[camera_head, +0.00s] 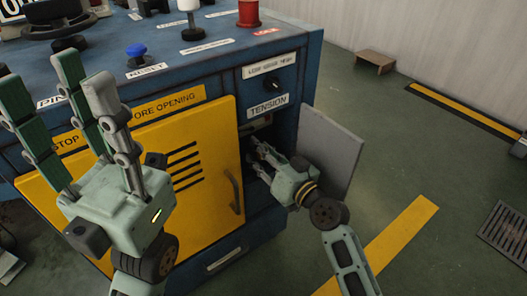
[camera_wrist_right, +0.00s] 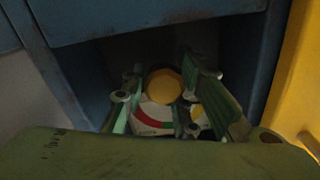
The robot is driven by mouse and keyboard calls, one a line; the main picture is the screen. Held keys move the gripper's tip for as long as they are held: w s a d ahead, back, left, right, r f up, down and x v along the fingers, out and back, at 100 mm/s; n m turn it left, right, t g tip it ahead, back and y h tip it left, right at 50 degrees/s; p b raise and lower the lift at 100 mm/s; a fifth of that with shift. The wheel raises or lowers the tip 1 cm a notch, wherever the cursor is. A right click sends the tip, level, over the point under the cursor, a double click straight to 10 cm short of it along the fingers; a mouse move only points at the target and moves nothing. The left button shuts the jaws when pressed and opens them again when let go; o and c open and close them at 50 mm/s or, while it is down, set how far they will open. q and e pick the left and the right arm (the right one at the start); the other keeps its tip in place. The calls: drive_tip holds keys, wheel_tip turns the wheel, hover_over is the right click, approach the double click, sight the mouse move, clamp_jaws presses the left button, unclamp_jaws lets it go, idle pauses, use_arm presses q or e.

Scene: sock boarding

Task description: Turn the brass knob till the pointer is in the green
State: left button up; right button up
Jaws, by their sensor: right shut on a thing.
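The brass knob (camera_wrist_right: 164,85) shows as a yellow round face in the right wrist view, inside a dark recess. Below it is a white dial (camera_wrist_right: 154,116) with a red band and a green band; I cannot make out its pointer. My right gripper (camera_head: 258,157) reaches into the recess under the TENSION label, its fingers on both sides of the knob and shut on it. In the head view the knob and dial are hidden. My left gripper (camera_head: 62,88) is raised in front of the machine, fingers spread, open and empty.
The blue machine (camera_head: 312,75) carries a yellow door (camera_head: 222,135) with a handle, left of the recess. A grey flap (camera_head: 338,150) stands open right of my right arm. A black selector knob (camera_head: 276,84) sits above. Another small gauge (camera_wrist_right: 198,118) is partly hidden by a finger.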

drive_tip(key=shift+w+d, duration=0.1)
drive_tip(key=shift+d, duration=0.1)
drive_tip(key=shift+c, duration=0.9)
drive_tip(key=shift+w+d, duration=0.1)
drive_tip(key=shift+d, duration=0.05)
clamp_jaws()
drive_tip(key=shift+m, duration=0.4)
